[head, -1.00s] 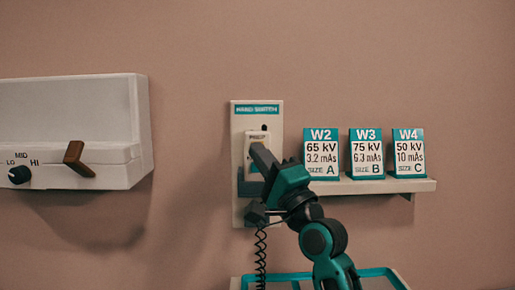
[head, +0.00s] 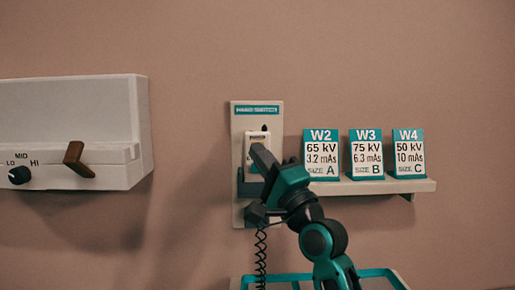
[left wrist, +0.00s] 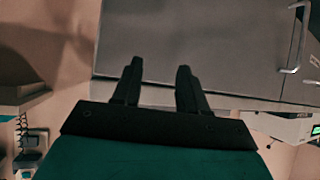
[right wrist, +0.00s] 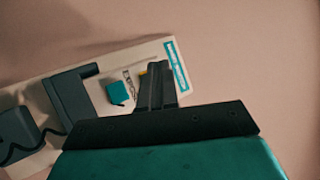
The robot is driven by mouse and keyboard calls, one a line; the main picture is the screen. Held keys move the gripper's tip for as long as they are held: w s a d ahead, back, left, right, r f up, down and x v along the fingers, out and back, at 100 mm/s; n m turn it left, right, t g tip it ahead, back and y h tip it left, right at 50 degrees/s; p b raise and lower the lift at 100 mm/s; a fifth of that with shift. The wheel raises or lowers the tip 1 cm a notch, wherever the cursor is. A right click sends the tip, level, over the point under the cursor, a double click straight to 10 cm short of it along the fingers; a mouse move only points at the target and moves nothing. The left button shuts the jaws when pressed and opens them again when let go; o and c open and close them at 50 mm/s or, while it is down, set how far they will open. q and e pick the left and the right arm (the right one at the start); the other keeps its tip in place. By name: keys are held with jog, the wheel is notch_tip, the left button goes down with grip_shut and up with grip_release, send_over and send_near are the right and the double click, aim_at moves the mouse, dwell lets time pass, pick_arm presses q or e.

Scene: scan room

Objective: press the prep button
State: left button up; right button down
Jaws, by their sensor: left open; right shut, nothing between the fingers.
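The white hand switch (head: 250,141) sits on a pale wall plate (head: 239,205) under a teal heading. Its small lettering is too blurred to read now. My right gripper (head: 261,155) is shut and empty, its fingertips in front of the switch's face. I cannot tell whether they touch it, and they hide part of it. In the right wrist view the shut fingers (right wrist: 157,66) overlap the switch area, with a yellow bit beside them and a teal block (right wrist: 118,93) to their left. I cannot clearly make out the prep button. My left gripper (left wrist: 160,75) is open and empty in the left wrist view.
A shelf (head: 420,185) right of the plate holds cards W2, W3 and W4. A white wall unit (head: 110,110) with a knob (head: 19,175) and brown lever (head: 77,160) is at left. A coiled cord (head: 261,252) hangs below. A grey cabinet (left wrist: 220,45) faces my left gripper.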

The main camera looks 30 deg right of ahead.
dwell(0.8)
jog(key=shift+w+d, duration=0.2)
jog(key=shift+w, duration=0.15)
jog(key=shift+w+d, duration=0.3)
jog(key=shift+w, duration=0.15)
dwell(0.7)
dwell(0.4)
jog(key=shift+s+a+p, duration=0.5)
jog(key=shift+s+p, duration=0.05)
jog(key=shift+s, duration=0.25)
jog(key=s+a, duration=0.1)
jog(key=s+p, duration=0.1)
jog(key=s, duration=0.1)
jog(key=s+a+p, duration=0.1)
jog(key=shift+s+a, duration=0.15)
jog(key=shift+a, duration=0.2)
